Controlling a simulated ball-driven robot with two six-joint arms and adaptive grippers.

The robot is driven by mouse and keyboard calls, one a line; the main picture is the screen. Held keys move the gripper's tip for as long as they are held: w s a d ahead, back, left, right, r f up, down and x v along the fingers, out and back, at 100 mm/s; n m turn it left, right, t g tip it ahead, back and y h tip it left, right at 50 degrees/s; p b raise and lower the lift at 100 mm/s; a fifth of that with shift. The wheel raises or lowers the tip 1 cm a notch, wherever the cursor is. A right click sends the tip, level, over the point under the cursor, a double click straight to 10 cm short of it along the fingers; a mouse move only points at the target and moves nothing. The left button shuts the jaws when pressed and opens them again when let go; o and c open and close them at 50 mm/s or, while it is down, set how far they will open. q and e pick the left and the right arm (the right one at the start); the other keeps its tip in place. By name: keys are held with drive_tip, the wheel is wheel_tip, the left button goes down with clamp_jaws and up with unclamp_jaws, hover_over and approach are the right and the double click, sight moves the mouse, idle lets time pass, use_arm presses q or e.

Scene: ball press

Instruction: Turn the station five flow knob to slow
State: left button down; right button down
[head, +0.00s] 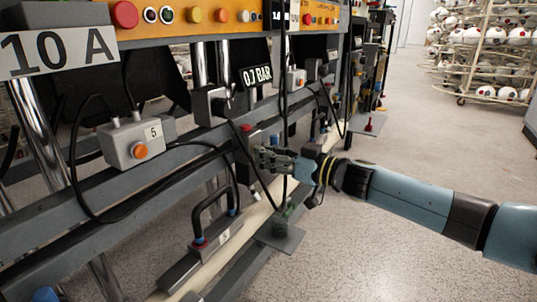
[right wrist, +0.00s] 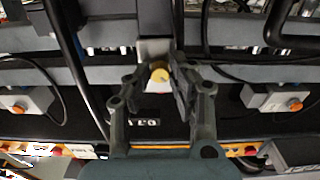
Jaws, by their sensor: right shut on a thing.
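A grey control box marked 5 (head: 132,143) with an orange button (head: 140,151) is on the press frame at left in the head view. My right gripper (head: 262,157) reaches in from the right against the frame, right of and below this box. In the right wrist view, the fingers of my right gripper (right wrist: 162,82) are closed around a small yellow knob (right wrist: 160,74) on a light grey block (right wrist: 155,48). In the head view this knob is hidden behind the fingers. Its setting marks cannot be read. My left gripper is not in view.
Black cables (head: 72,155) loop along the frame, and one hangs close to my right gripper. A pressure sign (head: 258,76) and an orange button panel (head: 215,22) are above. A black handle (head: 213,202) stands below. Open floor (head: 430,150) lies to the right, with ball racks (head: 490,55) beyond.

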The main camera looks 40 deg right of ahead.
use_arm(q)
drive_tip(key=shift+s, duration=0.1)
use_arm(e)
drive_tip(key=shift+n, duration=0.4)
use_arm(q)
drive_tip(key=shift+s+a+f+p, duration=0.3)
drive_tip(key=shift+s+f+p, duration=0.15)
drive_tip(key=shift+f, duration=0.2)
use_arm(e)
drive_tip(key=shift+d+n, duration=0.1)
drive_tip(key=shift+n, duration=9.4)
drive_tip(key=c, duration=1.3)
unclamp_jaws()
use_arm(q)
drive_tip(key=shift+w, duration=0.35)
use_arm(e)
drive_tip(key=shift+o, duration=0.7)
